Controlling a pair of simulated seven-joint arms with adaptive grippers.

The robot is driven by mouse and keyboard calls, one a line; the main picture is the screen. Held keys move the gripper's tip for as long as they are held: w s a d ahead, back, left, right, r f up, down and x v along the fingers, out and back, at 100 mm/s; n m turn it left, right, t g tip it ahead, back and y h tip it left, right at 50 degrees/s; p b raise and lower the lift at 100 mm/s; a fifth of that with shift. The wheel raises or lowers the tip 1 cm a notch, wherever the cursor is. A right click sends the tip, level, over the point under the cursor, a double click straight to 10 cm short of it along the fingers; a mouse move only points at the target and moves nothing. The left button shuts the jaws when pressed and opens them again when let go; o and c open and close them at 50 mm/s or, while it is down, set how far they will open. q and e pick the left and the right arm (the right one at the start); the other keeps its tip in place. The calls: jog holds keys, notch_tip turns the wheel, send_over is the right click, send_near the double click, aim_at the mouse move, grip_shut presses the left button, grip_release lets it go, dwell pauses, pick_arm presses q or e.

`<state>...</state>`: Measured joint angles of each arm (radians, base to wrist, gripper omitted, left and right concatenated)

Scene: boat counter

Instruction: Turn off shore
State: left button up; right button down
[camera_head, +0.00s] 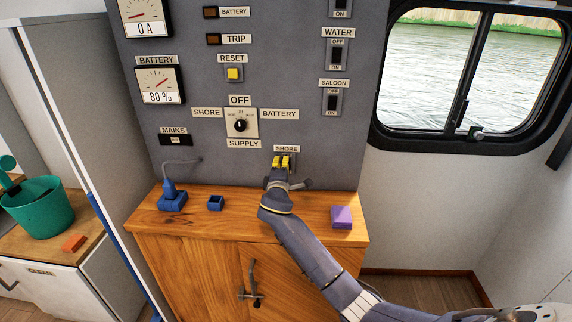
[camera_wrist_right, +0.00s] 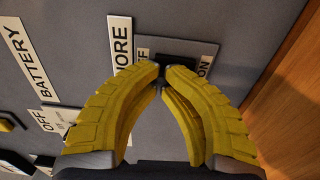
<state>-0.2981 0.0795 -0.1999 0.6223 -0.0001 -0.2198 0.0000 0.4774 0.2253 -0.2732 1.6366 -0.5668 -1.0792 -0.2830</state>
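The SHORE label (camera_head: 286,149) is on the grey panel, low and right of the SUPPLY dial. It also shows in the right wrist view (camera_wrist_right: 121,42). The switch under it is mostly hidden behind my right gripper (camera_head: 281,163) in the head view. In the right wrist view the black switch (camera_wrist_right: 181,72) sits on its plate between OFF and ON lettering. The yellow fingertips of my right gripper (camera_wrist_right: 161,74) are together in front of the switch's edge, holding nothing visible. I cannot tell whether they touch it or which way it is set. My left gripper is out of view.
The rotary supply dial (camera_head: 240,124) is up and left of my gripper, and the SALOON switch (camera_head: 332,102) is above right. On the wooden counter (camera_head: 318,200) are a blue plug (camera_head: 172,198), a small blue box (camera_head: 216,203) and a purple block (camera_head: 342,217).

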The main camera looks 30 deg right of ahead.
jog(key=r+v, duration=0.1)
jog(key=v, duration=1.3)
jog(key=shift+r, duration=0.25)
jog(key=shift+a, duration=0.1)
